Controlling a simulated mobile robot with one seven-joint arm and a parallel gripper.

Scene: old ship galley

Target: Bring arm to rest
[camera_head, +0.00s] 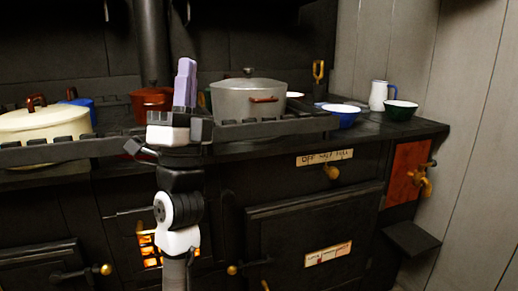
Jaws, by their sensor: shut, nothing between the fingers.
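My gripper (186,66) points up at the end of my arm, left of the picture's centre. Its pale lavender fingers are together, with no object seen between them. Its white and black body shows below them, in front of the stove's top edge. My arm rises from the bottom of the picture with its black and white joints in line. In the picture a grey lidded pot (247,99) lies just right of the fingers and a dark red pot (151,101) just left. I cannot tell how far the fingers are from the pots.
The black stove (290,225) fills the view behind my arm, with a rail (265,129) along its top edge. A cream pot (42,124), a blue bowl (342,116), a white jug (378,96) and a dark green bowl (400,111) stand on top. Knobs and handles stick out in front.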

